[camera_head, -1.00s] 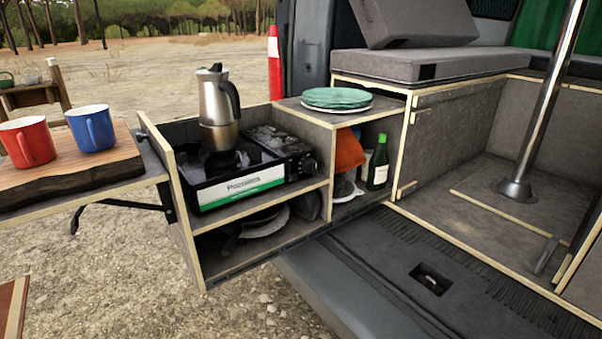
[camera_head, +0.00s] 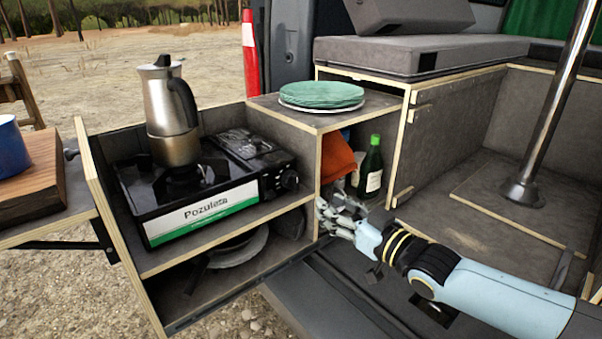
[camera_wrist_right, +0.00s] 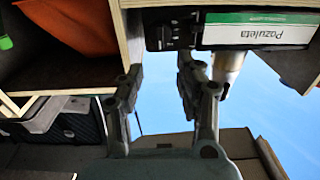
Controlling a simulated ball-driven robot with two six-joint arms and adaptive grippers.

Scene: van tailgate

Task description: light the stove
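The camping stove (camera_head: 205,213), black with a white and green "Pozuleta" label, sits on the upper shelf of the pull-out kitchen box. Its control knob (camera_head: 290,180) is at the right end of its front. A steel moka pot (camera_head: 170,105) stands upright on the burner; no flame shows. My right gripper (camera_head: 328,215) is in front of the box, below and to the right of the knob, apart from the stove. In the right wrist view its fingers (camera_wrist_right: 160,82) are spread and empty, with the stove (camera_wrist_right: 255,32) appearing upside down beyond them. My left gripper is out of view.
Green plates (camera_head: 322,95) are stacked on the box top. An orange cloth (camera_head: 336,155) and a green bottle (camera_head: 371,170) stand in the compartment right of the stove. The wooden divider edge (camera_head: 317,170) is close to my right gripper. A blue mug (camera_head: 12,150) is at far left.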

